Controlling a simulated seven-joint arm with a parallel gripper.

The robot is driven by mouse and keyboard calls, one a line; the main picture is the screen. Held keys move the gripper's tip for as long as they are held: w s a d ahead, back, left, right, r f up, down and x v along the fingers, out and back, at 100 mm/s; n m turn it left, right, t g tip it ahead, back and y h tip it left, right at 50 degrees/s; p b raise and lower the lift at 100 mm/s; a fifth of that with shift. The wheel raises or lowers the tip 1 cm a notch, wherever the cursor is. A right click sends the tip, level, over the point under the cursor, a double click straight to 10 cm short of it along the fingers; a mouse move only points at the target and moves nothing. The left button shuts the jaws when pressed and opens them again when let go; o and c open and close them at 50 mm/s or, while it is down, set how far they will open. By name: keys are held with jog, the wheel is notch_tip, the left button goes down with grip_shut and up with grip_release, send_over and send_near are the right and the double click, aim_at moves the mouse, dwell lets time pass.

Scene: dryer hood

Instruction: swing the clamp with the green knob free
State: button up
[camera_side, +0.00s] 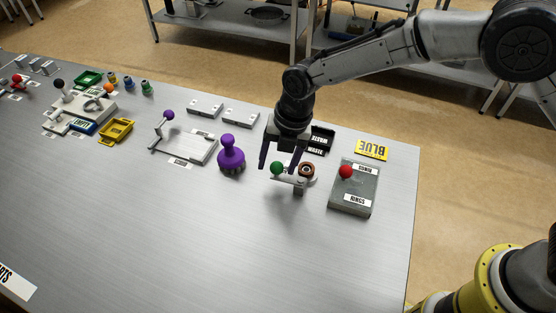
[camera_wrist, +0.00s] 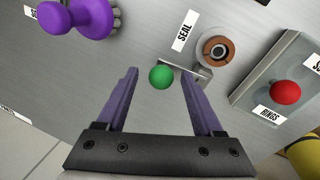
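The green knob (camera_side: 277,168) is a small ball on the end of the clamp (camera_side: 294,179), a small grey metal fixture beside a brown ring (camera_side: 307,170). My gripper (camera_side: 281,168) is open and points down over the clamp. In the wrist view the green knob (camera_wrist: 160,76) lies between and just beyond the tips of my gripper (camera_wrist: 166,71), with no clear contact. The clamp's grey body (camera_wrist: 203,72) runs right from the knob towards the brown ring (camera_wrist: 215,48). In the side view a finger partly overlaps the clamp area.
A grey box with a red knob (camera_side: 346,171) and "RINGS" labels stands to the right. A purple knobbed tool (camera_side: 231,155) stands to the left. Black "WASTE" bin (camera_side: 322,138) and yellow "BLUE" label (camera_side: 371,149) are behind.

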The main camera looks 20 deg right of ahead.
notch_tip(320, 180, up, 14)
jog(key=s+d, duration=0.1)
jog(key=d, duration=0.1)
jog(key=shift+s+d+f, duration=0.15)
jog(key=shift+d+f, duration=0.05)
dwell(0.5)
